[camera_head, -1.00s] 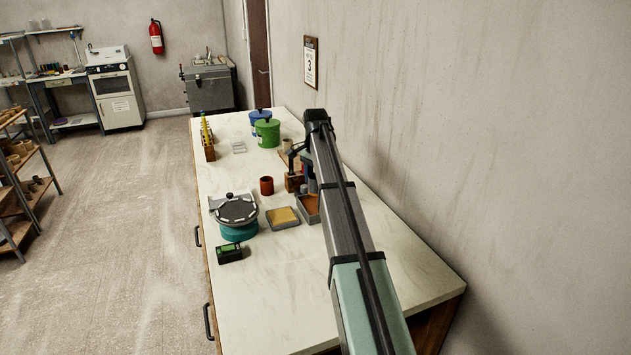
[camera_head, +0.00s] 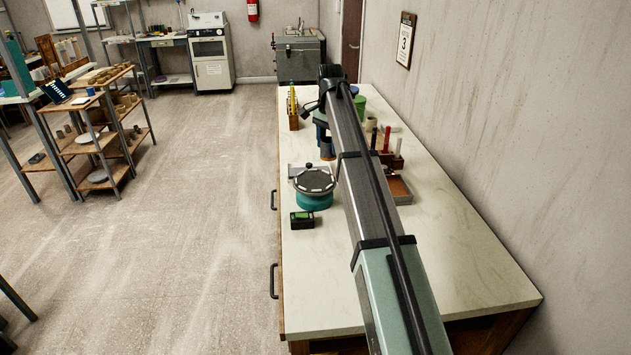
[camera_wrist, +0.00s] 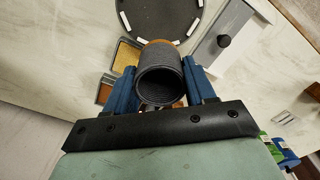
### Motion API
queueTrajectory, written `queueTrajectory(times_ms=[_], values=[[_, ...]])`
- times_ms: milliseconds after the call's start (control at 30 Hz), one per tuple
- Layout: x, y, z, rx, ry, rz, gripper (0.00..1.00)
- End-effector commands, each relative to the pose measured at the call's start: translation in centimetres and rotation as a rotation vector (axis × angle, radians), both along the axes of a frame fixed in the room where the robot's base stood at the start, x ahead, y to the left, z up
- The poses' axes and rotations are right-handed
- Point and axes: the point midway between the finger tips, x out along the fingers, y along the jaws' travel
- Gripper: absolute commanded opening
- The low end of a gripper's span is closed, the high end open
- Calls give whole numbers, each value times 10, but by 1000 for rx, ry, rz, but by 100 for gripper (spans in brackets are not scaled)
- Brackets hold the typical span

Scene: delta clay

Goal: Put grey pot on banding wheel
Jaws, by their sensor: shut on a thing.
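The grey pot (camera_wrist: 160,78) is dark and ribbed, with its open mouth facing the wrist camera. My gripper (camera_wrist: 161,80) is shut on it, with a blue finger on each side. In the head view the pot (camera_head: 327,149) hangs below my gripper (camera_head: 322,136), just behind the banding wheel as seen there. The banding wheel (camera_head: 314,180) has a round dark top with pale marks on a teal base. The top is empty.
A small black-and-green device (camera_head: 302,219) sits in front of the wheel. A sponge tray (camera_wrist: 127,55) lies near the pot in the wrist view. A brown tray (camera_head: 397,189) and upright tools stand right of my arm. A green jar (camera_head: 360,104) is behind.

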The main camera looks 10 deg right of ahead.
Motion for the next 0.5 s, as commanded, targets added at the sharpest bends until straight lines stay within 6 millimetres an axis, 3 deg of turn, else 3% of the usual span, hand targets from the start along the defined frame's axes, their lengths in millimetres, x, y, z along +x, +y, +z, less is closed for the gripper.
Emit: queueTrajectory(times_ms=[33, 200, 500], values=[[-1, 15, 7, 0, -1, 16, 22], [-8, 48, 27, 0, -1, 11, 22], [-21, 46, 33, -1, 1, -190, 22]])
